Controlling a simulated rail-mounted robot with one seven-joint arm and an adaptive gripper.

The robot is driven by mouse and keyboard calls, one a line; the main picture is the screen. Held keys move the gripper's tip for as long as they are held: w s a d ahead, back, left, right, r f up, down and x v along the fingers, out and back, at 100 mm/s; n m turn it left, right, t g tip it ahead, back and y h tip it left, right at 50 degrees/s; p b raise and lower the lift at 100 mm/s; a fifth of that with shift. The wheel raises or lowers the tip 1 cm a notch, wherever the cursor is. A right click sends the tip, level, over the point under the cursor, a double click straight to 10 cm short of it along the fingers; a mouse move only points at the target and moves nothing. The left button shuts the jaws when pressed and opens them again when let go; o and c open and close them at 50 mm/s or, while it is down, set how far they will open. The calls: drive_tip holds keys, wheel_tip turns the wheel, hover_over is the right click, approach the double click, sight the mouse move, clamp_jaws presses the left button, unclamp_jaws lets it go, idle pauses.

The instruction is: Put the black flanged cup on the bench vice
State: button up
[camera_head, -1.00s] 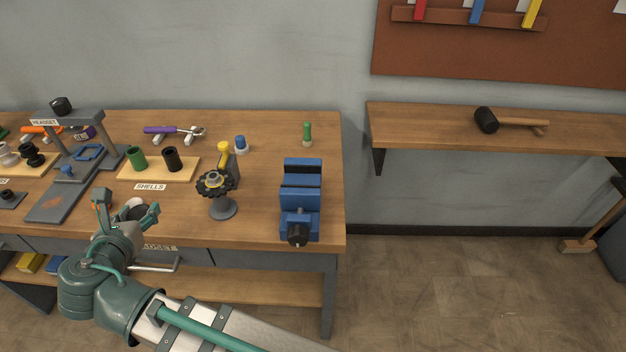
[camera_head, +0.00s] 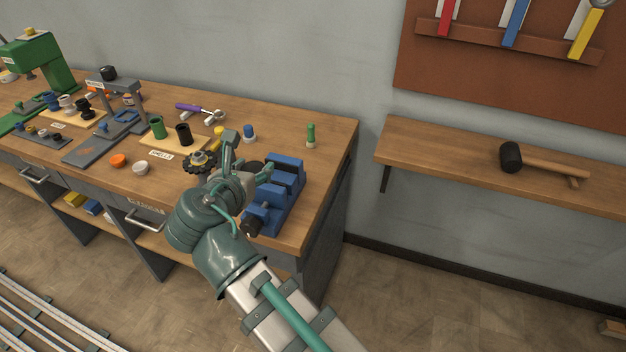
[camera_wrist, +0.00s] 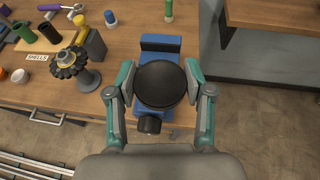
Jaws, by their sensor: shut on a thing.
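The black flanged cup (camera_wrist: 160,84) shows in the wrist view as a round black disc between both fingertips. My gripper (camera_wrist: 158,84) is shut on it. In the head view my gripper (camera_head: 249,158) is at the left side of the blue bench vice (camera_head: 288,172), and only a dark bit of the cup (camera_head: 256,166) shows. In the wrist view the cup covers the middle of the vice (camera_wrist: 161,43); the vice's far jaw and dark front knob stay visible. I cannot tell how high the cup is above it.
A stand with a black toothed wheel (camera_head: 198,163) is left of my gripper. A blue-capped bottle (camera_head: 249,133) and a green-topped bottle (camera_head: 311,135) stand behind. A board with green and black shells (camera_head: 173,143) lies further left. The bench right of the vice is clear.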

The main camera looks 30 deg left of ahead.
sight(279, 166)
drive_tip(key=shift+w+d, duration=0.25)
drive_tip(key=shift+w, duration=0.05)
drive_tip(key=shift+s+a+f+p+x, duration=0.2)
drive_tip(key=shift+s+f+p+x, duration=0.25)
drive_tip(key=shift+x, duration=2.3)
drive_tip(key=shift+s+a+f+p+x, duration=0.25)
drive_tip(key=shift+f+x, duration=0.45)
drive_tip(key=shift+x, duration=2.05)
drive_tip(key=shift+s+a+f+p+x, duration=0.1)
drive_tip(key=shift+s+f+p+x, duration=0.3)
drive_tip(key=shift+x, duration=2.35)
drive_tip(key=shift+w+f+p, duration=0.15)
drive_tip(key=shift+f+p, duration=0.2)
drive_tip(key=shift+f, duration=1.4)
drive_tip(key=shift+f, duration=0.1)
drive_tip(key=o, duration=1.2)
